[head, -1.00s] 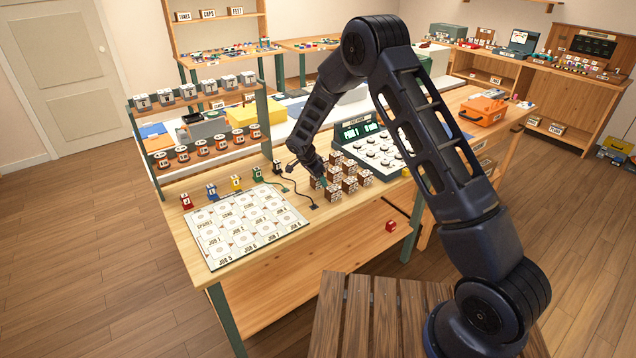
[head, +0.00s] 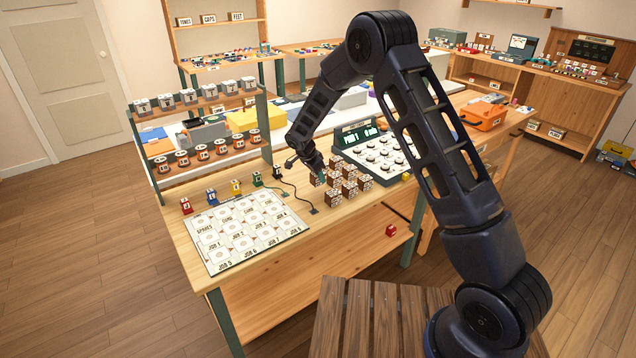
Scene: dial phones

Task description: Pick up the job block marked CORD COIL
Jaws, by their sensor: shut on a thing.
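Several small brown job blocks (head: 349,189) with pale marked faces stand in a cluster on the wooden workbench. Their markings are too small to read, so I cannot tell which is CORD COIL. My gripper (head: 317,172) is at the cluster's back left, pointing down. It is shut on one brown block (head: 316,181). The gripper partly hides this block, and I cannot tell whether it is clear of the bench top.
A white job board (head: 243,228) lies left of the blocks. A green panel with dials (head: 378,150) stands behind them. Coloured small blocks (head: 236,186) line the board's back edge. A rack (head: 200,125) stands at the back left. A red cube (head: 391,230) is below the bench top.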

